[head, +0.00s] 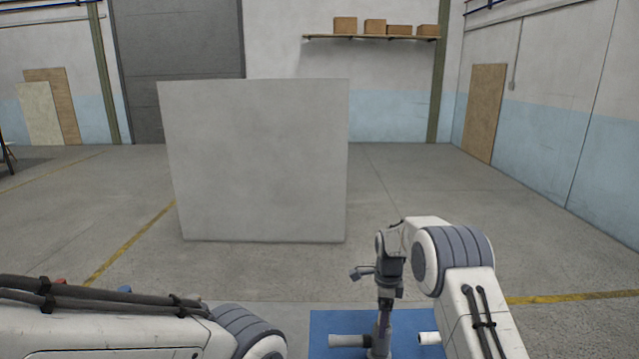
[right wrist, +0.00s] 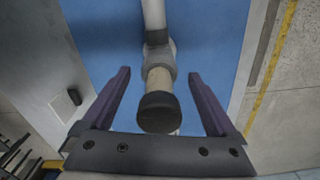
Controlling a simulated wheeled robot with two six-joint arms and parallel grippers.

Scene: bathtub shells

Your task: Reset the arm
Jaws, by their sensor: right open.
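My right arm reaches down in the head view, with its gripper (head: 387,289) above a blue surface (head: 322,324). In the right wrist view the gripper (right wrist: 159,74) is open, its two dark fingers spread apart. A post-like object with a black round end (right wrist: 158,112), a tan section and a grey collar shows between the fingers, clear of both. Its distance from the gripper is hard to tell. My left arm lies across the lower left of the head view; its gripper is out of view.
A large grey block (head: 262,160) stands ahead, left of my right arm. Pale short cylinders (head: 347,340) lie at the blue surface's near edge. A wall shelf (head: 372,37) holds several boxes. The concrete floor right of the block is clear.

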